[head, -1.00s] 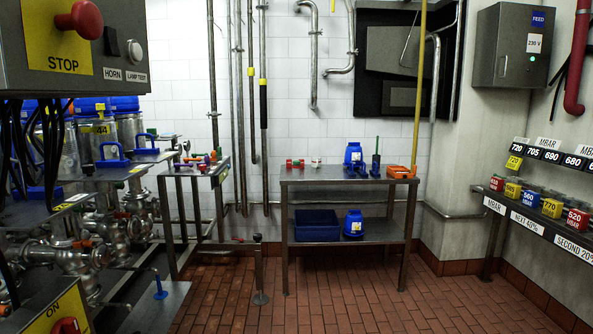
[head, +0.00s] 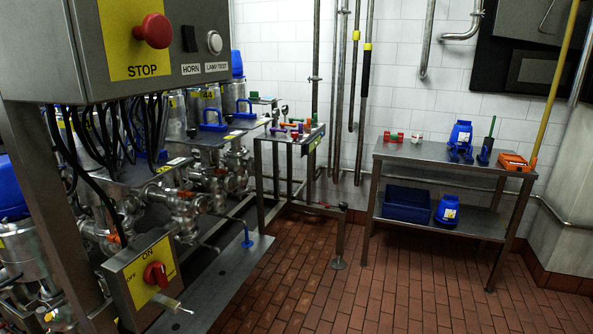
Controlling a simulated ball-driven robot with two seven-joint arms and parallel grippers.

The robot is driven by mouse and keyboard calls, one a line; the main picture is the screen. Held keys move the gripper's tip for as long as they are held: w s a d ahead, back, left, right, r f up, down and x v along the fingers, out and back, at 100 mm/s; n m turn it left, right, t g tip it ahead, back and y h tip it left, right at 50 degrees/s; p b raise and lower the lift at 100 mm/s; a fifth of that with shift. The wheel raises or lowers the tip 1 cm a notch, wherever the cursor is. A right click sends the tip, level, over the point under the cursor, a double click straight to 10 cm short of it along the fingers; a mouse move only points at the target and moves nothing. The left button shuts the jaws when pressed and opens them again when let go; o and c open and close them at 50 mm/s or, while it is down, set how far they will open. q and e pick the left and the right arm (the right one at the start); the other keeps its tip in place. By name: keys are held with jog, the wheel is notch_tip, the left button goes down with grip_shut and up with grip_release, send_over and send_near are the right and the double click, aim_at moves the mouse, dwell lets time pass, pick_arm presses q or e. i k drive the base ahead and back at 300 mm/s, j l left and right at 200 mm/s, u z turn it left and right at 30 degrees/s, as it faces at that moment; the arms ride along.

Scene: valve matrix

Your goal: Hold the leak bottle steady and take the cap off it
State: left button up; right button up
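Neither of my grippers is in the head view. I cannot tell for sure which thing is the leak bottle, and no cap can be made out. Small items stand on the top of a steel bench (head: 425,152) at the right. Among them are a blue container (head: 460,133) with a pale label, a small white and red item (head: 417,138) and a red item with green (head: 393,137). A green-handled tool (head: 488,140) and an orange box (head: 514,161) are at the right end.
The bench's lower shelf (head: 472,219) holds a blue bin (head: 407,204) and another blue container (head: 447,209). A control box with a red STOP button (head: 153,31) and a valve rack (head: 195,190) fill the left. Brick floor (head: 330,290) is open in front of the bench.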

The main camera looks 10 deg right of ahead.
aim_at(393, 143)
jog(key=i+l+z, duration=0.1)
jog(key=i+l, duration=0.8)
jog(key=l, duration=0.25)
jog(key=i+l+z, duration=0.15)
jog(key=i+l, duration=0.85)
